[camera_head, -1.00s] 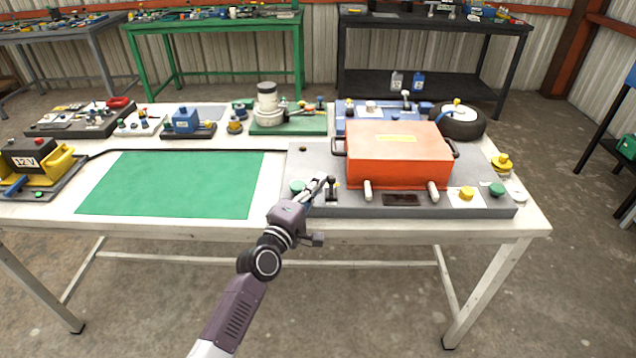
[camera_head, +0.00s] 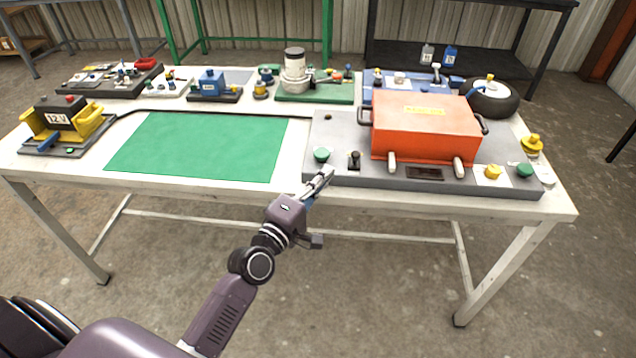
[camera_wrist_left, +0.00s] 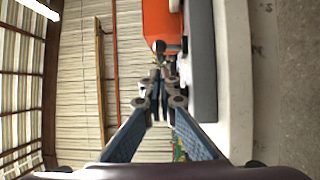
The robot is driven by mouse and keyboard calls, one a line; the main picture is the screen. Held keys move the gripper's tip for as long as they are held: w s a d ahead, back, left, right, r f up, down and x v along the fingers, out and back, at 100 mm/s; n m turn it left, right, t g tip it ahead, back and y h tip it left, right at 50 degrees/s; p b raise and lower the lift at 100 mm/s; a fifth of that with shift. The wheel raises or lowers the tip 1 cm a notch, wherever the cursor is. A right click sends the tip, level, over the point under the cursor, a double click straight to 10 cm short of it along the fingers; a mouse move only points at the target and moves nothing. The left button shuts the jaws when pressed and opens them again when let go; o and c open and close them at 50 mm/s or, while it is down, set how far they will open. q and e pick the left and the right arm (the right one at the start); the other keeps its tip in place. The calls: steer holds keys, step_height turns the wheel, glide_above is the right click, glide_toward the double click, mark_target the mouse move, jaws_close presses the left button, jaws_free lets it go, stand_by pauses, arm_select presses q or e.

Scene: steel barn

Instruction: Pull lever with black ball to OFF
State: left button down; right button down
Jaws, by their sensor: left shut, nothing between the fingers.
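The small lever with the black ball (camera_head: 354,160) stands on the front left part of the grey panel (camera_head: 340,130), between a green button (camera_head: 321,154) and the orange box. My left gripper (camera_head: 327,177) is shut and empty at the panel's front edge, to the left of the lever and nearer to me. No contact with the lever shows in the head view. In the left wrist view the shut fingers (camera_wrist_left: 159,82) point toward the panel, and a dark knob (camera_wrist_left: 159,46) shows just beyond them. Any OFF label is too small to read. My right gripper is out of view.
An orange box (camera_head: 425,130) with side handles sits on the panel, right of the lever. A yellow button (camera_head: 492,172) and another green button (camera_head: 524,170) are at the panel's right. A green mat (camera_head: 200,147) lies clear on the white table at left.

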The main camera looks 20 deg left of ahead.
arm_select(q)
steer(key=shift+s+a+f, duration=0.1)
steer(key=shift+s+a, duration=0.05)
steer(key=shift+s, duration=0.7)
steer(key=shift+s+a, duration=0.1)
steer(key=shift+s, duration=0.7)
steer(key=shift+f, duration=0.1)
